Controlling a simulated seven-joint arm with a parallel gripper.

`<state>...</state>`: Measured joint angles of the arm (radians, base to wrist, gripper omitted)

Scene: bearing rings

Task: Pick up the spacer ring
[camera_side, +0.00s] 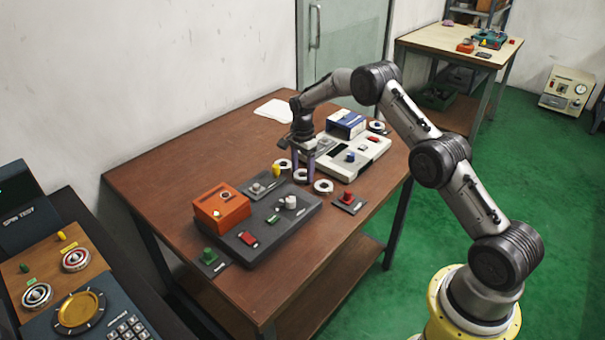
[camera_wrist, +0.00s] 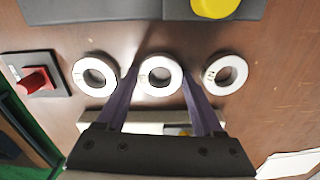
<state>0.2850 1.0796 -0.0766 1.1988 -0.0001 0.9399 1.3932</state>
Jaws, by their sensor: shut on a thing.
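Three pale metal rings lie in a row on the brown table: a left ring (camera_wrist: 95,90), a middle ring (camera_wrist: 161,90) and a right ring (camera_wrist: 225,89) in the wrist view. Each has a small mark on its face, too blurred to read surely; I cannot tell by sight which one is the spacer ring. My gripper (camera_wrist: 160,73) points down with its purple fingers on either side of the middle ring, shut on it. In the side view my gripper (camera_side: 302,176) is over the middle ring (camera_side: 300,180), which appears at table level. The outer rings (camera_side: 323,187) (camera_side: 283,160) stand apart from it.
A dark grey panel (camera_side: 262,228) with an orange box (camera_side: 220,206) lies in front, and a white panel (camera_side: 352,163) with a blue box (camera_side: 346,120) behind. A red-knob block (camera_side: 346,203) is nearby. The table's left part (camera_side: 180,170) is clear.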

